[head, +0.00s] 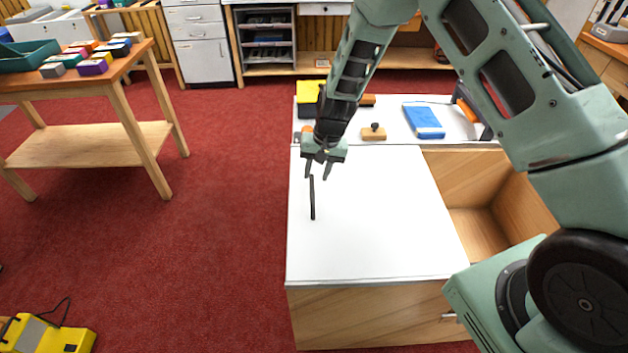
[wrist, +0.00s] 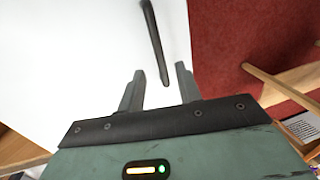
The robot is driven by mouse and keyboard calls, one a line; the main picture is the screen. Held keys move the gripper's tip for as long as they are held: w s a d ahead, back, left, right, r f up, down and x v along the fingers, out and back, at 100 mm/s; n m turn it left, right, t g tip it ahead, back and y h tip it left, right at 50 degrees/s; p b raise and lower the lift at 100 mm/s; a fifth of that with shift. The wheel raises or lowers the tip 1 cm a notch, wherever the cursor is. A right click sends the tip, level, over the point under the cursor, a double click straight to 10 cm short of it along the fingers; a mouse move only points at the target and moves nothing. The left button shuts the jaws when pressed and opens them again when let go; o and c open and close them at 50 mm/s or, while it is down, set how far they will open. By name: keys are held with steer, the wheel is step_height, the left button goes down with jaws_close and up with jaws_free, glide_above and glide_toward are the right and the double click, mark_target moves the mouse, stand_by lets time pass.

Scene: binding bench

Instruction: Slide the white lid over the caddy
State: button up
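The white lid (head: 370,225) lies flat over the left part of the wooden caddy (head: 370,312). The caddy's right part is uncovered and shows an empty wooden interior (head: 487,205). A dark bar handle (head: 312,197) stands on the lid near its left edge. My gripper (head: 318,172) is just beyond the handle's far end, above the lid. In the wrist view my gripper (wrist: 160,88) is open, and the near end of the handle (wrist: 155,45) shows between and ahead of the fingertips. I cannot tell whether a finger touches it.
A wooden table (head: 95,85) stands at left. Red carpet (head: 225,200) between is clear.

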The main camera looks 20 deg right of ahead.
mark_target(313, 187)
steer(key=shift+w+a+f, duration=0.1)
steer(key=shift+a+f, duration=0.1)
steer(key=shift+f, duration=0.85)
steer(key=shift+w+a+f, duration=0.1)
steer(key=shift+a+f, duration=0.1)
steer(key=shift+f, duration=0.85)
steer(key=shift+s, duration=0.1)
jaws_close()
steer(key=s+d+b, duration=0.1)
steer(key=s+d, duration=0.3)
steer(key=d, duration=0.9)
steer(key=s+d+b, duration=0.1)
steer(key=s+d, duration=0.3)
steer(key=d, duration=0.9)
steer(key=s+d+b, duration=0.1)
steer(key=s+d, duration=0.4)
steer(key=d, duration=0.8)
steer(key=shift+d, duration=0.35)
jaws_free()
steer(key=d+r, duration=0.3)
steer(key=r, duration=1.4)
steer(key=shift+s+d+b, duration=0.15)
steer(key=shift+s+b, duration=0.3)
